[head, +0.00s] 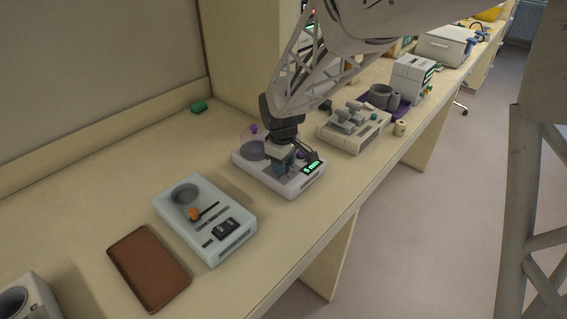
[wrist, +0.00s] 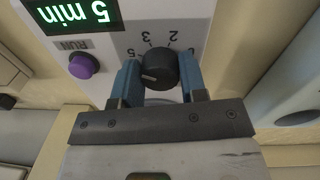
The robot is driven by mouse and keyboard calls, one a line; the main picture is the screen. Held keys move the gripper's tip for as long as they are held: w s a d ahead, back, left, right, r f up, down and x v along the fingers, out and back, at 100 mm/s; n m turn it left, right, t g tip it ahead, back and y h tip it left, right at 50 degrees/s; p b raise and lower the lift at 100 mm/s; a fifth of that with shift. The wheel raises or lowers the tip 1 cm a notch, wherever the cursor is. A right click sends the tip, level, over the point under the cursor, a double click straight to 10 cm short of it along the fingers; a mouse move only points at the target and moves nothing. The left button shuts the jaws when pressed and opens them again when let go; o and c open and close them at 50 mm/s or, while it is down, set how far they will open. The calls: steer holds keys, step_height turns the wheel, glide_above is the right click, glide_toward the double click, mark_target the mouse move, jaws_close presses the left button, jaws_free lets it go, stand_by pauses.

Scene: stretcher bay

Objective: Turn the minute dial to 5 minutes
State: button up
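The minute dial (wrist: 158,66) is a round black knob with a white pointer mark, on a pale device (head: 252,172). In the wrist view its mark points left and slightly down, and printed numbers ring it. The green display (wrist: 72,14) reads "5 min"; it also shows lit in the head view (head: 313,168). My gripper (wrist: 158,80) has its two blue fingers on either side of the dial, seemingly touching it. In the head view my gripper (head: 286,163) is over the device's front part and hides the dial. A purple RUN button (wrist: 84,65) sits beside the dial.
A pale device with an orange knob (head: 228,208) and a brown pad (head: 148,268) lie to the left. A grey tray-like device (head: 353,143) stands close on the right. A green block (head: 199,107) is at the back. Bench between the brown pad and back wall is clear.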

steer(key=o, duration=0.4)
steer(key=shift+o, duration=0.2)
steer(key=shift+s+a+r, duration=0.1)
steer(key=shift+r, duration=3.85)
steer(key=shift+s+d+r, duration=0.3)
steer(key=shift+s, duration=0.05)
steer(key=s+d+r+m, duration=0.2)
steer(key=s+d+m, duration=0.1)
steer(key=s, duration=0.6)
steer(key=s+d+r+m+t, duration=0.1)
steer(key=s+d+r+m, duration=0.2)
steer(key=s+d, duration=0.3)
steer(key=s+d+r+m+t, duration=0.1)
steer(key=s+d+m, duration=0.3)
steer(key=s, duration=0.9)
steer(key=shift+s+d+r+m, duration=0.4)
steer(key=shift+d+r, duration=0.1)
steer(key=shift+r, duration=0.15)
